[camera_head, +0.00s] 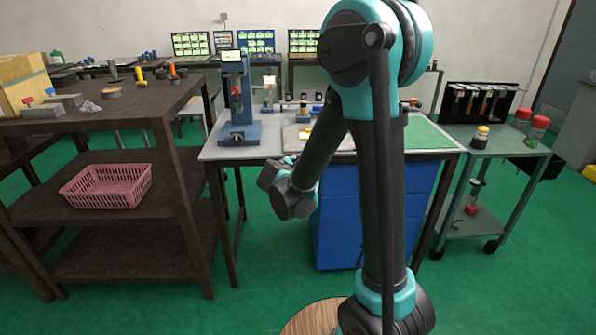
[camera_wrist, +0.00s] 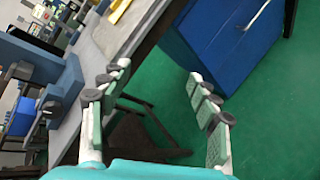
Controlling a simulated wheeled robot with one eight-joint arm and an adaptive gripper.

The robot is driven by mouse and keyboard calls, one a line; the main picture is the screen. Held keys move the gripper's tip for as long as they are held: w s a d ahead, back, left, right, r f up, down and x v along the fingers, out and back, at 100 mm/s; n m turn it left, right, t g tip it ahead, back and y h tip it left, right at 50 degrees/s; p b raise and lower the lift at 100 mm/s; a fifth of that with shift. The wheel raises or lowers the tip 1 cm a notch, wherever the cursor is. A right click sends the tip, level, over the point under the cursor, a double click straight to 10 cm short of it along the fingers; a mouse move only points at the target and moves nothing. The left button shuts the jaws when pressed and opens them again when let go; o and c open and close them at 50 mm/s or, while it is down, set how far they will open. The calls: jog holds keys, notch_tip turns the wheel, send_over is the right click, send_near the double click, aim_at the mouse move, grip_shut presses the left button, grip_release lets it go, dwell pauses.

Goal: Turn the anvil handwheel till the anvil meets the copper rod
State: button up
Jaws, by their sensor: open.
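A blue upright bench machine (camera_head: 247,100) with a small screen on top and a red part at its front stands on the left of the grey worktable (camera_head: 220,153). I take it to be the machine with the anvil; its handwheel, anvil and the copper rod are too small to tell apart. In the wrist view, blue machine parts (camera_wrist: 68,88) show at the left. My gripper (camera_wrist: 157,73) is open and empty, its fingers spread over the table's front edge and the floor. It touches nothing visible. In the head view it is small, near the table's front edge, partly hidden by my wrist.
A blue drawer cabinet (camera_head: 340,225) stands under the worktable. A dark shelf unit (camera_head: 110,240) with a pink basket (camera_head: 106,186) is on the left. A small cart (camera_head: 490,150) with bottles is on the right. Green floor is open in front.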

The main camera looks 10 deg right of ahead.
jog(key=shift+s+d, duration=0.1)
jog(key=shift+d, duration=0.05)
jog(key=n+t+y, duration=0.4)
jog(key=n+t, duration=0.2)
jog(key=n, duration=0.8)
send_near(237, 141)
jog(key=w, duration=0.9)
jog(key=shift+w+d, duration=0.15)
jog(key=shift+w, duration=0.05)
jog(key=shift+c, duration=0.5)
jog(key=c, duration=1.1)
jog(key=shift+o, duration=0.2)
jog(key=shift+m, duration=0.3)
